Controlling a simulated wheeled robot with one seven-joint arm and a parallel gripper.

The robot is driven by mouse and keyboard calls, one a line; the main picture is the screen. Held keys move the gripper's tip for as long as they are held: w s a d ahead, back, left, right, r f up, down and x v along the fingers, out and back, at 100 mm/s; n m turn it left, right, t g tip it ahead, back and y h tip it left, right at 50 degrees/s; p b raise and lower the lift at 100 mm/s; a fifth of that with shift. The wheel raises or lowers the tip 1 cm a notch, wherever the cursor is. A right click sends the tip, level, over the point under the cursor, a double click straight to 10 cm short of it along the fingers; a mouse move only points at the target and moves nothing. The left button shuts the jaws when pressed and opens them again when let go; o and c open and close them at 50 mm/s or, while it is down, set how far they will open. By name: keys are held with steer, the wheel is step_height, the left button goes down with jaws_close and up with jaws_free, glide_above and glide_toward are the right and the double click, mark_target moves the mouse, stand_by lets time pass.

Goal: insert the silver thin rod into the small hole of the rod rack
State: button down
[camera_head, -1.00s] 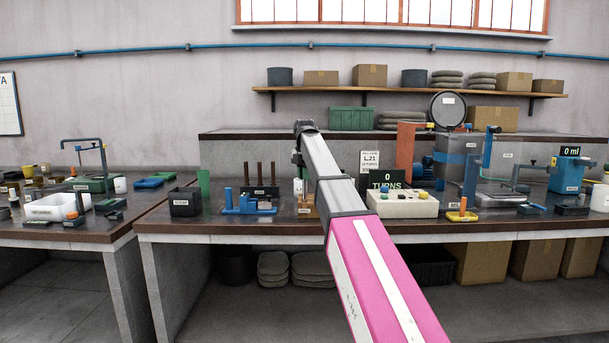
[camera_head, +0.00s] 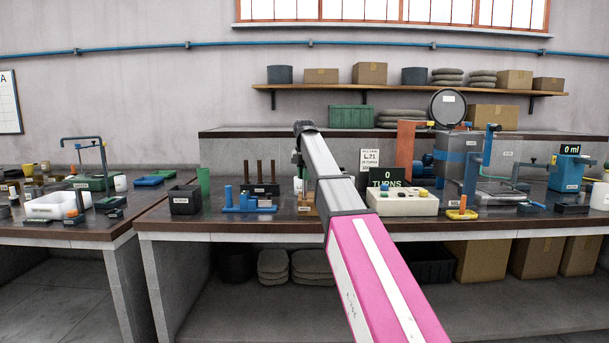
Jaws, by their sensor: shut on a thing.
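My arm reaches forward over the middle of the right-hand bench. My gripper (camera_head: 299,163) hangs below its far end, mostly hidden behind my own arm. What shows of it is small and dark, and its fingertips are not clear. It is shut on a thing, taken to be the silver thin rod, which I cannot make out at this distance. A small light-brown wooden block, which may be the rod rack (camera_head: 306,207), stands on the bench below the gripper, partly covered by my arm. Its holes cannot be seen.
Left of the arm are a dark stand with upright brown rods (camera_head: 260,189), a blue block with pegs (camera_head: 249,207) and a black box (camera_head: 185,199). Right of it is a cream control box (camera_head: 402,205) with a turns display (camera_head: 387,178). The bench's front strip is mostly clear.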

steer(key=shift+f, duration=0.95)
stand_by(0.8)
steer(key=c, duration=1)
jaws_free()
